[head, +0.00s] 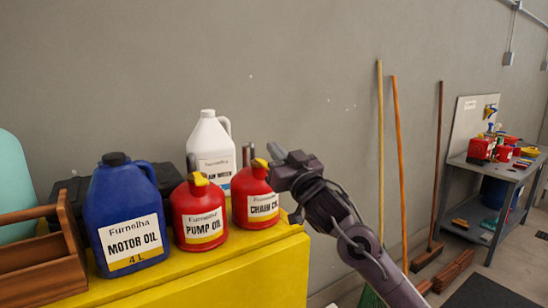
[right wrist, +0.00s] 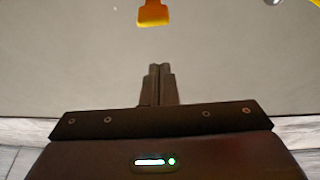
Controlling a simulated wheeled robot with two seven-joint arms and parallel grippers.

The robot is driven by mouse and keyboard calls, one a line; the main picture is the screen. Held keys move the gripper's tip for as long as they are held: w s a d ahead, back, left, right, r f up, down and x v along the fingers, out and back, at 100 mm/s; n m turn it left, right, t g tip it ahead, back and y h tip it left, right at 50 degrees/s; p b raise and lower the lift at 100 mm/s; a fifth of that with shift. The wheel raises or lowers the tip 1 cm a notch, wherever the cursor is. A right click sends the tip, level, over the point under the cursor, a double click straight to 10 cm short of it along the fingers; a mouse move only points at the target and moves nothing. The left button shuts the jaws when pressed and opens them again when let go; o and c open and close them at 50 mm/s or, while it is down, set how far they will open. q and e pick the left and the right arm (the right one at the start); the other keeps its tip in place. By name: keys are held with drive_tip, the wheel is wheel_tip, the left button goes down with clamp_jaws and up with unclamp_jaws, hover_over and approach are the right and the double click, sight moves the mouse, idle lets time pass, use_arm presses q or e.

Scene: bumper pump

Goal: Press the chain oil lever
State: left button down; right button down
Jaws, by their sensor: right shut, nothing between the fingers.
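The red chain oil can (head: 256,212) stands on the right end of the yellow surface, its label partly readable. Its yellow lever (head: 259,163) is on top. My right gripper (head: 276,151) is just right of and slightly above the lever in the head view, fingers shut and empty. In the right wrist view the shut fingers (right wrist: 158,82) point toward a yellow lever (right wrist: 153,15), with a visible gap between them. My left gripper is not in view.
Left of the chain oil stand a red pump oil can (head: 201,214), a white jug (head: 210,140) and a blue motor oil jug (head: 127,215). A wooden crate (head: 38,262) is at far left. Poles (head: 381,150) lean on the wall right of my arm.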

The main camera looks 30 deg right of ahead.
sight(262, 164)
drive_tip(key=shift+w+f+p, duration=0.25)
drive_tip(key=shift+f+p, duration=0.05)
drive_tip(key=shift+f, duration=0.6)
drive_tip(key=shift+w+f+p, duration=0.25)
drive_tip(key=shift+f, duration=0.65)
